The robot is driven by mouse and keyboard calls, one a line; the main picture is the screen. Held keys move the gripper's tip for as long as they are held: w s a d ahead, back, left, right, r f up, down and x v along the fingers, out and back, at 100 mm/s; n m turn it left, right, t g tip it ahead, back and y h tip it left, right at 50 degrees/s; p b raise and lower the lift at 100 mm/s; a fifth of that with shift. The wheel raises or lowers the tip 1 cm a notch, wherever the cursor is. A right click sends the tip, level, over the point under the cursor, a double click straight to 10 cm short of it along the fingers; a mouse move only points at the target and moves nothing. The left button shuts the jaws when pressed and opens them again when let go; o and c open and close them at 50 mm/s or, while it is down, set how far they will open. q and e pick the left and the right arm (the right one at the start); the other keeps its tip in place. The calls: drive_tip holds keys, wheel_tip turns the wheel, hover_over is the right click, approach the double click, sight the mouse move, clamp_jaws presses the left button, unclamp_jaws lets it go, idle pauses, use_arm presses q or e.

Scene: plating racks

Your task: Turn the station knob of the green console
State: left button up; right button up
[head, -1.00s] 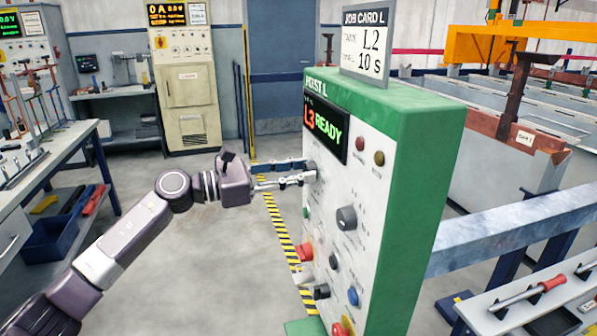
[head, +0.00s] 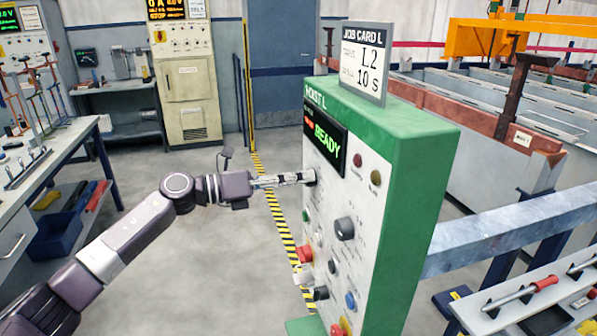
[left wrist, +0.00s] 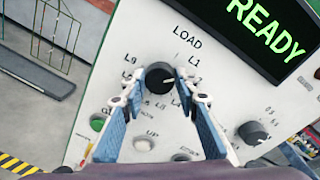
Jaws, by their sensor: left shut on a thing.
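The green console (head: 410,130) stands right of centre in the head view, its white panel facing left. The station knob (left wrist: 159,77) is a round black knob under the word LOAD, ringed by L labels. A pale mark shows on its right side. My left gripper (head: 307,177) reaches it from the left in the head view. In the left wrist view its fingers (left wrist: 160,82) are closed on both sides of the knob. The right finger hides some labels. The display (head: 325,140) reads READY in green; the red text beside it is unclear.
The job card (head: 365,62) on top of the console reads L2 and 10 S. A second dark knob (head: 345,228), a red button (head: 304,254) and other buttons sit lower on the panel. A grey rail (head: 510,225) runs right of the console. The floor to its left is clear.

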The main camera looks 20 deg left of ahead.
use_arm(q)
drive_tip(key=shift+w+a+n+g+p, duration=0.1)
drive_tip(key=shift+n+g+p, duration=0.1)
drive_tip(key=shift+n+p, duration=1.5)
drive_tip(key=shift+a+n+g+p, duration=0.15)
drive_tip(key=shift+n+p, duration=0.8)
drive_tip(key=shift+n, duration=1.45)
drive_tip(key=shift+d+f, duration=0.1)
drive_tip(key=o, duration=1.1)
drive_tip(key=shift+o, duration=0.2)
drive_tip(key=f+v, duration=0.1)
drive_tip(key=v, duration=1.1)
drive_tip(key=shift+r, duration=0.3)
drive_tip(key=shift+w, duration=0.1)
